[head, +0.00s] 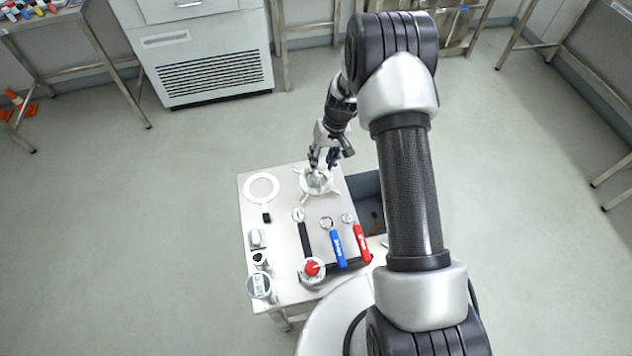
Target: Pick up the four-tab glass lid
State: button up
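The four-tab glass lid (317,182) lies near the far right corner of the small metal table (281,228). It has a pale ring with tabs sticking out and a clear, shiny middle. My gripper (322,165) points down just over the far side of the lid. Its two dark fingers look spread apart, with nothing visible held between them. Whether a fingertip touches the lid is too small to tell.
A white ring with a dark handle (262,188) lies left of the lid. Nearer are a blue-handled tool (337,248), a red-handled tool (361,241), a red-knobbed round part (312,269) and small containers (259,285). A dark bin (366,190) stands right of the table.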

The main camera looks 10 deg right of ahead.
aim_at(317, 174)
jog(key=shift+s+a+f+b, duration=0.1)
jog(key=shift+a+f+b, duration=0.2)
jog(key=shift+f, duration=0.65)
jog(key=shift+a+f+b, duration=0.25)
jog(key=shift+f, duration=0.75)
jog(key=shift+s+a+f+b, duration=0.1)
jog(key=shift+a+f+b, duration=0.2)
jog(key=shift+f, duration=0.65)
jog(key=shift+c, duration=0.2)
grip_shut()
jog(key=shift+r, duration=0.1)
